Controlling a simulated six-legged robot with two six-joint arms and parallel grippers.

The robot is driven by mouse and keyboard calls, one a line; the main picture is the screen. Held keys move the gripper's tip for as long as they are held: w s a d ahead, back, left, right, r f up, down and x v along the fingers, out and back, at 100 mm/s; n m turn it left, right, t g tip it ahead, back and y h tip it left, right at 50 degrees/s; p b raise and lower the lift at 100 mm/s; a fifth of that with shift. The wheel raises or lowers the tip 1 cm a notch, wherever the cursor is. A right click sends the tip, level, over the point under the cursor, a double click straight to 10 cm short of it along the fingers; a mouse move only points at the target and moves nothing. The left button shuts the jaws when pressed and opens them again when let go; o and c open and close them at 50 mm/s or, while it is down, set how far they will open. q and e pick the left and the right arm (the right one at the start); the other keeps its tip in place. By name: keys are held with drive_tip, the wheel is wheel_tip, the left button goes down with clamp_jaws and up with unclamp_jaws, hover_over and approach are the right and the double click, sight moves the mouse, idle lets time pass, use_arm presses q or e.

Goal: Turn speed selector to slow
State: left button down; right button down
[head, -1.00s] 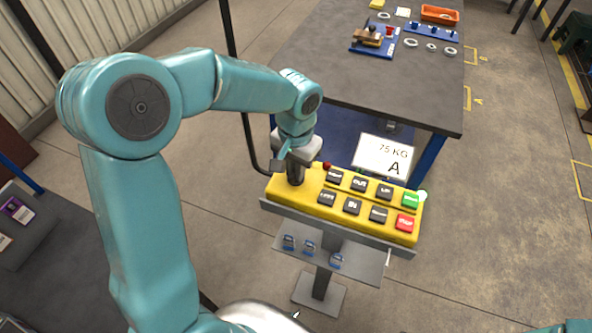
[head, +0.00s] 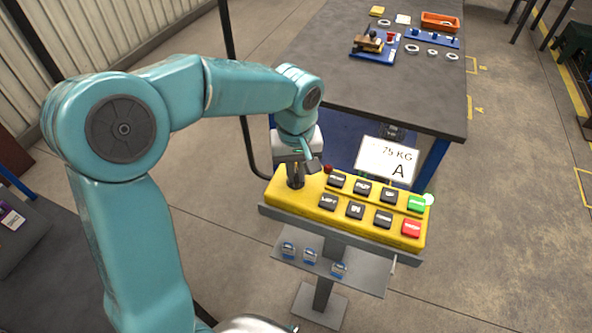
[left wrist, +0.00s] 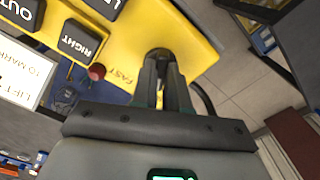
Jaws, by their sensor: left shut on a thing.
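The yellow control box (head: 345,207) stands on a post, with the black speed selector knob (head: 295,182) at its left end. My left gripper (head: 296,174) reaches down onto the knob from above and is shut on it. In the left wrist view the two dark fingers (left wrist: 160,68) close around the knob (left wrist: 158,53). The word FAST shows on the yellow face beside the fingers. The knob's pointer and any SLOW label are hidden or too small to read. My right gripper is out of view.
Black buttons, a green button (head: 415,203) and a red button (head: 411,228) fill the rest of the box. A small red lamp or button (head: 328,169) is near the knob. A sign reading 75 KG A (head: 387,160) stands behind. A shelf with padlocks (head: 325,262) is below.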

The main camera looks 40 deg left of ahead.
sight(296, 175)
use_arm(q)
drive_tip(key=shift+w+r, duration=0.1)
drive_tip(key=shift+r, duration=0.15)
drive_tip(key=c, duration=1.4)
unclamp_jaws()
drive_tip(key=shift+o, duration=1.3)
drive_tip(key=shift+f, duration=0.1)
drive_tip(key=shift+r, duration=0.2)
wheel_tip(296, 175, up, 16)
drive_tip(key=p, duration=0.1)
